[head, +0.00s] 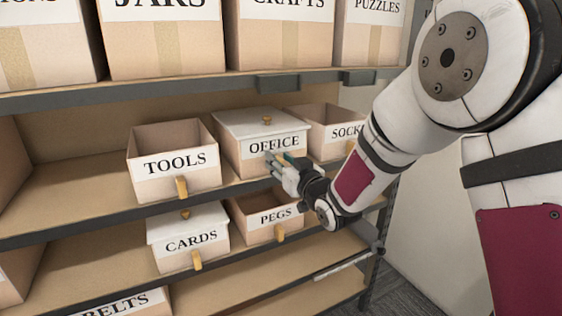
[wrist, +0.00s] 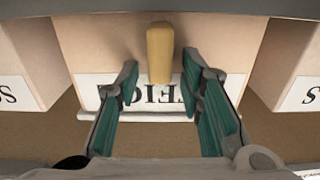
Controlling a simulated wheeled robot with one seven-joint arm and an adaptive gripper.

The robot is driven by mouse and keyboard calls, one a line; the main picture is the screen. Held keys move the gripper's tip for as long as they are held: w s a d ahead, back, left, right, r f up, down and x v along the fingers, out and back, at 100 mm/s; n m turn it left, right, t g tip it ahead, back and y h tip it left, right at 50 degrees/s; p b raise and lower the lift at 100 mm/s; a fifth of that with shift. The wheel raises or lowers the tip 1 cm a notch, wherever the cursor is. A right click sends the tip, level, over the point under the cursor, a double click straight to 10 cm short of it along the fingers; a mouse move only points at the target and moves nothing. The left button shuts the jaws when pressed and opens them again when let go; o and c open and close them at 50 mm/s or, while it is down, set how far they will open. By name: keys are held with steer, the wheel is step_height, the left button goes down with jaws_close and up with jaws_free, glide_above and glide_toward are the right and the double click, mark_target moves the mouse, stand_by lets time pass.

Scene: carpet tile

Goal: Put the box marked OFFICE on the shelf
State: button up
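The OFFICE box (head: 231,152) is a tan box with a white lid, a yellow lid knob and a white label. In the head view it stands on the middle shelf (head: 88,215), between the TOOLS box (head: 148,186) and the SOCKS box (head: 328,150). My gripper (head: 272,158) is at its front, covering its front handle there. In the wrist view the OFFICE label (wrist: 160,92) appears upside down. The yellow handle (wrist: 160,48) shows between the fingertips of my gripper (wrist: 160,75), with gaps on both sides. The gripper is open.
Below, the CARDS box (head: 186,262) and the open PEGS box (head: 246,231) stand on a lower shelf. Large boxes, including JARS (head: 165,55) and CRAFTS (head: 252,45), fill the shelf above. Bare shelf lies left of TOOLS. Neighbouring boxes stand close beside OFFICE.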

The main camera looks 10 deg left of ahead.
steer(key=v, duration=1.2)
steer(key=shift+d, duration=0.1)
steer(key=s+d+m+g+h, duration=0.25)
steer(key=s+d+h, duration=0.25)
steer(key=d, duration=0.3)
steer(key=s+d+m+g+h, duration=0.2)
steer(key=s+d+g+h, duration=0.15)
steer(key=s+d, duration=0.4)
steer(key=s+d+m+g, duration=0.1)
steer(key=s+d+g, duration=0.1)
steer(key=s, duration=1.1)
steer(key=s+d+m+g+h, duration=0.1)
steer(key=s+d+g, duration=0.2)
steer(key=s, duration=1)
steer(key=g, duration=0.2)
steer(key=shift+s+d+g, duration=0.2)
steer(key=shift+s+g, duration=0.1)
